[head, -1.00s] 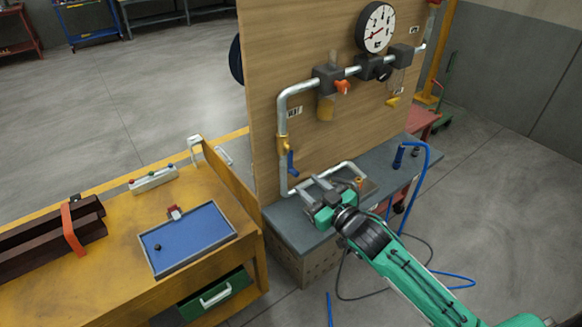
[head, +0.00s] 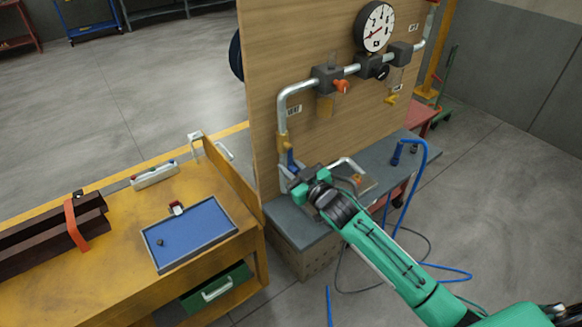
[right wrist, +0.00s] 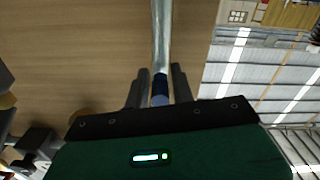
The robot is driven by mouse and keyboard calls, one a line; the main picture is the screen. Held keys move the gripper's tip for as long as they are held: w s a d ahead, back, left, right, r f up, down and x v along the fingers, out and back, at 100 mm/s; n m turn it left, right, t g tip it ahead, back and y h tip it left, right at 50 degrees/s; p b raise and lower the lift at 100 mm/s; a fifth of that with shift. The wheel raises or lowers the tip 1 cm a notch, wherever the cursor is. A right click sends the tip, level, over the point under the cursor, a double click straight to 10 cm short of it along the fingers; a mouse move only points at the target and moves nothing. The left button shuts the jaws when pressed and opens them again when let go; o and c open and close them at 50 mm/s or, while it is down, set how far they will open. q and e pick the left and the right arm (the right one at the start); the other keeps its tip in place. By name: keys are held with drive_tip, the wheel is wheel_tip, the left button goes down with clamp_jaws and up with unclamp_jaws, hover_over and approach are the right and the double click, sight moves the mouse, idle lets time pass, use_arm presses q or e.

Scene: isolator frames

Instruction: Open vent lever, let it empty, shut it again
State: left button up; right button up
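The blue vent lever (head: 291,158) hangs down from a brass-coloured valve (head: 282,142) on the vertical pipe at the left of the wooden panel. My right gripper (head: 290,174) is at the lever's lower end. In the right wrist view, the blue lever (right wrist: 160,86) lies between the two dark fingers of the right gripper (right wrist: 160,80), in front of the silver pipe. The fingers look spread, with narrow gaps beside the lever. The lever's lower end is partly hidden by the gripper in the head view. My left gripper is not in view.
A round gauge (head: 376,27) tops the upper pipe, with an orange handle (head: 342,86) below. The grey bench (head: 290,217) lies under my right arm. A blue hose (head: 424,175) loops at right. A yellow workbench (head: 110,250) with a blue tray (head: 205,226) stands left.

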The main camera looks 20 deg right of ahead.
clamp_jaws()
drive_tip(key=shift+d, duration=0.1)
drive_tip(key=w+d+r+n+p, duration=0.2)
drive_tip(key=d+r+n+p, duration=0.2)
drive_tip(key=n, duration=1.4)
drive_tip(key=shift+d+r+p, duration=0.4)
drive_tip(key=shift+d+r, duration=0.6)
drive_tip(key=shift+r, duration=0.2)
drive_tip(key=shift+w, duration=0.1)
drive_tip(key=shift+o, duration=2)
unclamp_jaws()
drive_tip(key=shift+r, duration=0.15)
